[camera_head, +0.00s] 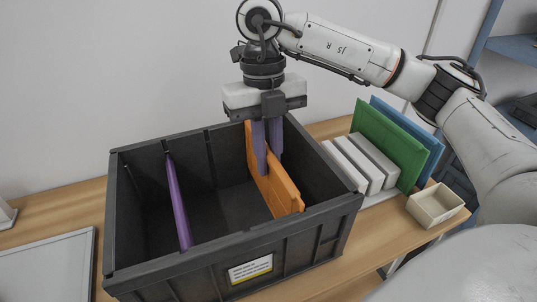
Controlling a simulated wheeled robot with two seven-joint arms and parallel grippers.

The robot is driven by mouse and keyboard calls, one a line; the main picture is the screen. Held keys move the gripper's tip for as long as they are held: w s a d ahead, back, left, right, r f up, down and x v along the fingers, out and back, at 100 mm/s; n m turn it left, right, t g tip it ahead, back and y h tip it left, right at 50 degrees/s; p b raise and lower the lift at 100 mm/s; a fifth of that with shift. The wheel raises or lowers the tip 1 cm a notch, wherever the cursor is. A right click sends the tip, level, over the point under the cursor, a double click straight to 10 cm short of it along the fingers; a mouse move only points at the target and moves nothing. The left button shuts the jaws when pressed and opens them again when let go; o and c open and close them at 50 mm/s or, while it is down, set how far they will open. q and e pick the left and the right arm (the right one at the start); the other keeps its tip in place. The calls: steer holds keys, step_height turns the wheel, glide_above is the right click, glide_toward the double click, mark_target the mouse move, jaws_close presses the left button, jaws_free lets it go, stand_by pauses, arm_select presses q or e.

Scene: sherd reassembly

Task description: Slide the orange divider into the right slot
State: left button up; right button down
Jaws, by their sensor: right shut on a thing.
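The orange divider (275,187) is inside the black crate (222,237), in its right part, standing on edge and running from back to front. My right gripper (267,165) is shut on the divider from above, with its purple fingers on either side. The divider's front end is close to the crate's front wall; whether its edges sit in the slots cannot be told. A purple divider (178,203) stands in the left part of the crate. My left gripper is not in view.
Green (388,141) and blue (427,150) panels and several white blocks (353,163) stand right of the crate. A small beige bin (435,205) is at the table's right edge. A grey tray (47,266) lies at the left.

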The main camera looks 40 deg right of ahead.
mark_target(269, 175)
steer(key=shift+f+b, duration=1.05)
steer(key=shift+f, duration=0.6)
steer(key=shift+f+b, duration=0.45)
steer(key=shift+f, duration=0.2)
steer(key=c, duration=1.7)
jaws_free()
steer(key=shift+w+r, duration=0.1)
steer(key=shift+r, duration=0.35)
steer(key=r+p, duration=0.1)
steer(key=r, duration=0.4)
steer(key=w+r+p, duration=0.1)
steer(key=r, duration=0.2)
steer(key=shift+d+r+p, duration=0.15)
steer(key=shift+r+p, duration=0.15)
steer(key=shift+r, duration=0.35)
